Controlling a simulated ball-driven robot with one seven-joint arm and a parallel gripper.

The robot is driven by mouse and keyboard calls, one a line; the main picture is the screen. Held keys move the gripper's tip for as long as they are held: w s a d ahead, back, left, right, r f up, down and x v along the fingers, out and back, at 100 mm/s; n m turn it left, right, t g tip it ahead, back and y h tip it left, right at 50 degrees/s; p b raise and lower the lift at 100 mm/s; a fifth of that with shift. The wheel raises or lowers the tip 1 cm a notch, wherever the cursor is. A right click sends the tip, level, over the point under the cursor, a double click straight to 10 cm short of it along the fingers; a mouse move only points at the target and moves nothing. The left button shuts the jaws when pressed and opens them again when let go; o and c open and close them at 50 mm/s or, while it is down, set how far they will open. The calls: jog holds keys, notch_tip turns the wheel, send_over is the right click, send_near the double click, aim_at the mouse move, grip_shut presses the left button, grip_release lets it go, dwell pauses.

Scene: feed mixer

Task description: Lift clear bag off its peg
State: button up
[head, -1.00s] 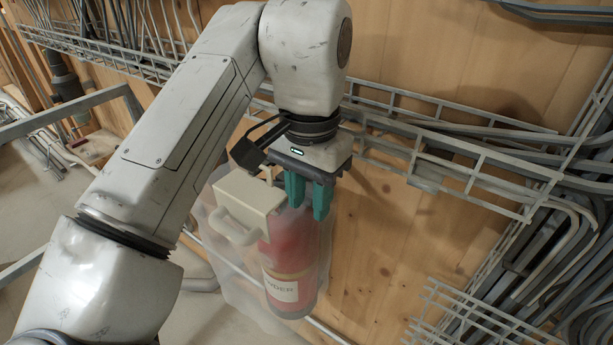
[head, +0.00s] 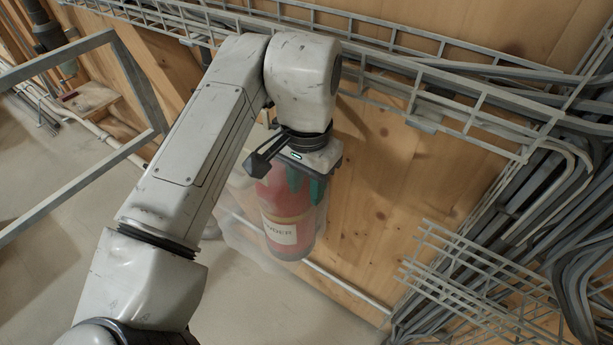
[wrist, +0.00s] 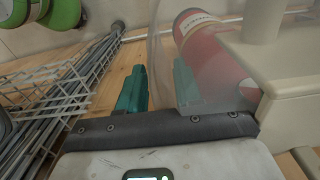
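The clear bag (head: 248,238) hangs against the wooden wall in the head view, partly behind my arm. A red cylinder with a pale label (head: 280,232) shows behind or inside its film; I cannot tell which. My gripper (head: 305,186) is at the bag's upper part, its teal fingers pointing down. In the wrist view, the fingers (wrist: 158,88) stand apart. The left finger is bare; the right one shows through the bag's film (wrist: 160,45). A beige block (wrist: 272,70) is close on the right. I cannot make out the peg.
A wire cable tray (head: 470,90) runs along the wall above and right of my gripper. A second wire rack (head: 480,285) and bent conduits (head: 575,225) are at the lower right. A grey frame (head: 75,150) stands at the left. Green cylinders (wrist: 45,12) show in the wrist view.

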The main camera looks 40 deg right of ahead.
grip_shut()
jog(key=shift+r+p, duration=0.75)
dwell(0.4)
jog(key=shift+a, duration=0.15)
